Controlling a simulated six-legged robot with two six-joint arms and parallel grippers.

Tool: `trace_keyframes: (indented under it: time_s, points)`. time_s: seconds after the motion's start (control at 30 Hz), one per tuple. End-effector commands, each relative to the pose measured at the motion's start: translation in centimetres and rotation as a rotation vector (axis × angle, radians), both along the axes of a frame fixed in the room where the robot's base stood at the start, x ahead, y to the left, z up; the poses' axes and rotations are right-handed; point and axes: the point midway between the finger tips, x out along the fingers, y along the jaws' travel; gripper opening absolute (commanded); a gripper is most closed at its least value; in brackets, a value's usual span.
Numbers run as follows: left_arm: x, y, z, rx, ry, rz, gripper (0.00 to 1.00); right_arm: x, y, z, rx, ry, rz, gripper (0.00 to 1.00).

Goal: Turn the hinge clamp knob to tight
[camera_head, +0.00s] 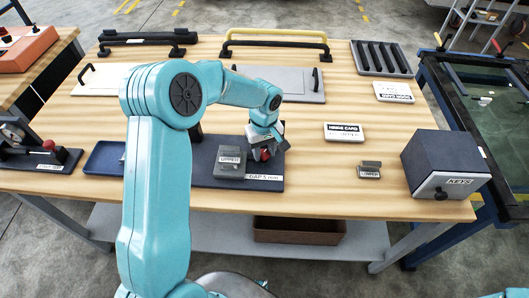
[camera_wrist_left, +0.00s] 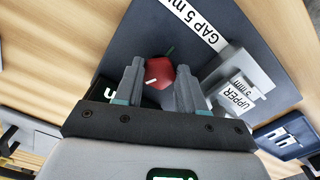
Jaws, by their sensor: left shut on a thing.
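The hinge clamp knob (camera_wrist_left: 160,72) is red with a white line on it. A short green mark (camera_wrist_left: 170,50) shows beside it, and the white line points away from that mark. In the head view only a little of the red knob (camera_head: 265,155) shows under the wrist. My left gripper (camera_wrist_left: 160,88) is shut on the knob, one finger on each side of it; it also shows in the head view (camera_head: 262,148). The dark base plate (camera_head: 205,178) carries a "GAP 5 mm" label (camera_head: 264,177). A grey block marked UPPER (camera_head: 230,163) sits beside the knob. My right gripper is not in view.
A loose grey block marked LOWER (camera_head: 369,170) and a white card (camera_head: 343,132) lie right of the plate. A dark KEYS box (camera_head: 445,165) stands at the table's right edge. A blue tray (camera_head: 103,158) lies left. Panels with handles are at the back.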

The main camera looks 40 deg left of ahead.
Motion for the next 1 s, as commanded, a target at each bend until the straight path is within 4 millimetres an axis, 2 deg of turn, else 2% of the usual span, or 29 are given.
trace_keyframes:
  time_s: [0.4, 1.0]
  points:
    - [-0.1, 0.2, 0.0, 0.0, -0.003, -0.395, 0.09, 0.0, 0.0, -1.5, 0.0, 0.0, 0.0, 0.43]
    - [-0.2, 0.4, 0.1, 0.0, -0.002, -0.964, 0.09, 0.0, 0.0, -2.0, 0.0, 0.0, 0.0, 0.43]
